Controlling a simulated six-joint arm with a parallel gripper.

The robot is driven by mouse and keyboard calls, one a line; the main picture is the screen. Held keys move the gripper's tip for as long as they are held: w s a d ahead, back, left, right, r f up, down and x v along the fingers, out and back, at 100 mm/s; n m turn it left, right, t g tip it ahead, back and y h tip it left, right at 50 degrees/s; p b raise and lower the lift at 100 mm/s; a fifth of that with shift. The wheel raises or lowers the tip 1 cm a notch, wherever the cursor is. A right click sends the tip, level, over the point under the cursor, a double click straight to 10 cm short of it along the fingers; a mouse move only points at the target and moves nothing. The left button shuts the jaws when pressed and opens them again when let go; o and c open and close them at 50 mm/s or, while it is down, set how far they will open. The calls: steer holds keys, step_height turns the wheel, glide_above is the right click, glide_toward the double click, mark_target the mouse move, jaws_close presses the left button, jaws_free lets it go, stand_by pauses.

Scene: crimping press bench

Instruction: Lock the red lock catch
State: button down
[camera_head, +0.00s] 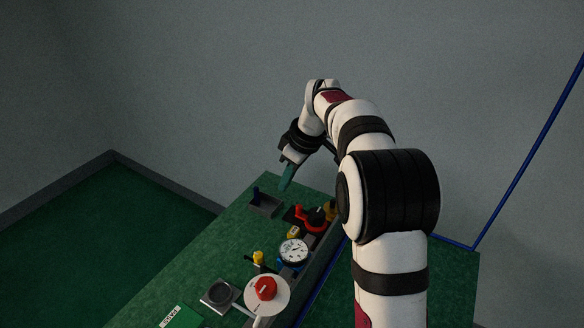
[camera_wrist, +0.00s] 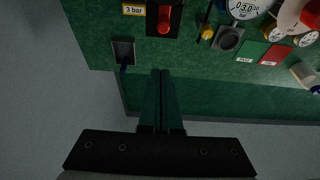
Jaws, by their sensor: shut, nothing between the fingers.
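The red lock catch appears to be the red lever (camera_wrist: 165,20) on a black plate at the top of the wrist view. In the head view, a red part (camera_head: 300,214) stands among black parts towards the back of the bench; its exact lock position is hard to tell. My gripper (camera_wrist: 161,72) is shut and empty, its two green fingers together. In the head view my gripper (camera_head: 284,188) hangs near the bench's far end, above and apart from the red part.
A grey tray (camera_head: 266,206) with a dark blue peg stands near the far end. A dial gauge (camera_head: 293,251), a yellow-tipped lever (camera_head: 258,257), a square base with a round pad (camera_head: 217,297) and a white disc (camera_head: 281,301) with a red knob stand nearer.

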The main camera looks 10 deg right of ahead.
steer(key=shift+v, duration=2.4)
steer(key=s+a+m+g, duration=0.1)
steer(key=s+a+m, duration=0.25)
steer(key=s, duration=0.65)
steer(key=s+a+m+g, duration=0.1)
steer(key=s+a+m, duration=0.3)
steer(key=s, duration=0.7)
steer(key=s+f+m, duration=0.3)
steer(key=s, duration=0.5)
steer(key=s+f+m, duration=0.3)
steer(key=s+m, duration=0.1)
steer(key=s, duration=0.4)
steer(key=shift+f+g+h, duration=0.4)
steer(key=shift+d, duration=0.1)
